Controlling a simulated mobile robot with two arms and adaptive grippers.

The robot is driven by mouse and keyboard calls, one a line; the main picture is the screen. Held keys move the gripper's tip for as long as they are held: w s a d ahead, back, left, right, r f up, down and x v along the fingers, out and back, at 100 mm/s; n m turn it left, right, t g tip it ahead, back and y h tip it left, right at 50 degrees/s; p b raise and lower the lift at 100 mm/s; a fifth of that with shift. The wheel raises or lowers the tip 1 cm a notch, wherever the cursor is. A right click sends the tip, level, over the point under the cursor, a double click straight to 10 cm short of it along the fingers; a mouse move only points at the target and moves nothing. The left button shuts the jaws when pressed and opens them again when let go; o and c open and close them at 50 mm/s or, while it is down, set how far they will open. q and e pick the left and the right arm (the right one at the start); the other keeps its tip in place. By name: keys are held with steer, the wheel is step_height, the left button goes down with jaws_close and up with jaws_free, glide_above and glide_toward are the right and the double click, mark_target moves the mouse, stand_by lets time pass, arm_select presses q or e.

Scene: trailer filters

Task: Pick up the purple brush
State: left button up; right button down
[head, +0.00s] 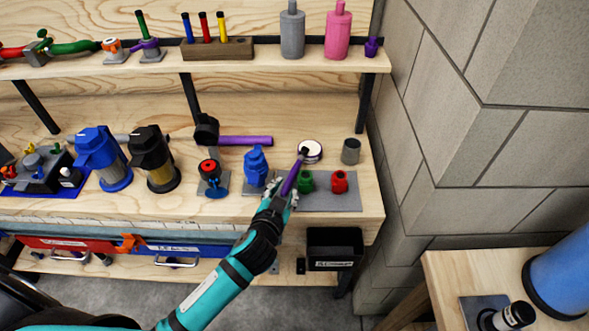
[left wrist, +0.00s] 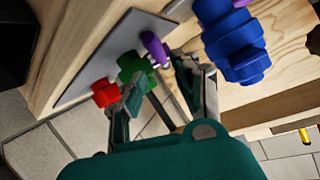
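My left gripper (head: 282,193) is at the handle's lower end. In the left wrist view the purple handle (left wrist: 153,47) shows just past and between the fingertips (left wrist: 163,72), which stand apart. The gripper looks open; contact with the handle cannot be made out. The handle's lower end is partly hidden. My right gripper is not in view.
Close by are a blue fitting (head: 256,165), a green fitting (head: 305,181), a red fitting (head: 340,181) and the white jar (head: 311,151). A grey cylinder (head: 351,150) stands behind. A black bin (head: 333,247) sits below the bench. A block wall (head: 440,160) bounds the right.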

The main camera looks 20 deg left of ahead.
mark_target(290, 180)
arm_select(q)
steer(key=x, duration=0.7)
steer(key=shift+w+f+p, duration=0.25)
steer(key=shift+f+p, duration=0.15)
jaws_close()
